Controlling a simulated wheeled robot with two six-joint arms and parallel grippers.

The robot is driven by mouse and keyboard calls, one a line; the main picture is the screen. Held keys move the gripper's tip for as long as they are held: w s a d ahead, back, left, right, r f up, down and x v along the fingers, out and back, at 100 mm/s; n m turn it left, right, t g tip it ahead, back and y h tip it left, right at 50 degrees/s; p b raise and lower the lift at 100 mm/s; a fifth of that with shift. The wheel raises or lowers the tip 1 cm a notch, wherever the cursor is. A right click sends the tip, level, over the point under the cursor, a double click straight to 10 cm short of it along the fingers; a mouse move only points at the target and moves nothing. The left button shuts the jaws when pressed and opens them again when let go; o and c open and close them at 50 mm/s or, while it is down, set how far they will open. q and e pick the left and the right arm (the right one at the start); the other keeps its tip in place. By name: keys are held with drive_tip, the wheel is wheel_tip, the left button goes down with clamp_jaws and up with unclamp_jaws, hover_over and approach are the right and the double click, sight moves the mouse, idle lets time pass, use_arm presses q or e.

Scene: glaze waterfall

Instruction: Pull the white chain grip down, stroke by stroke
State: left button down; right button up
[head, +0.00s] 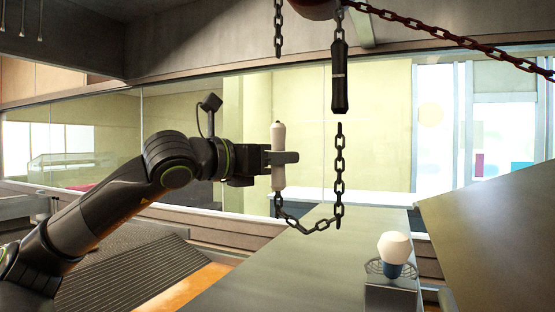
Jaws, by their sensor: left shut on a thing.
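The white chain grip (278,140) is an upright, slim white handle near the middle of the head view. My left gripper (281,158) reaches in from the left and is shut on it. A dark chain (320,226) hangs from the grip's lower end, loops under to the right and rises toward a black grip (340,82). This black grip hangs upright on its own chain, to the right of my gripper and apart from it. Another piece of chain (278,28) hangs above the white grip. My right gripper is not in view.
A dark red hoist body (315,8) is cut off at the top edge. A long grey surface (300,268) lies below. A white and blue bulb-shaped object (393,252) stands at lower right, beside a dark slanted panel (500,225).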

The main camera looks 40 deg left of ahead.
sight(272, 180)
use_arm(q)
wheel_tip(272, 180, up, 14)
drive_tip(key=p, duration=1.1)
drive_tip(key=shift+f, duration=0.3)
wheel_tip(272, 180, down, 18)
drive_tip(key=b, duration=1.7)
drive_tip(key=shift+d+r, duration=0.1)
drive_tip(key=shift+r, duration=0.2)
wheel_tip(272, 180, up, 18)
drive_tip(key=p, duration=1.6)
drive_tip(key=shift+f, duration=0.35)
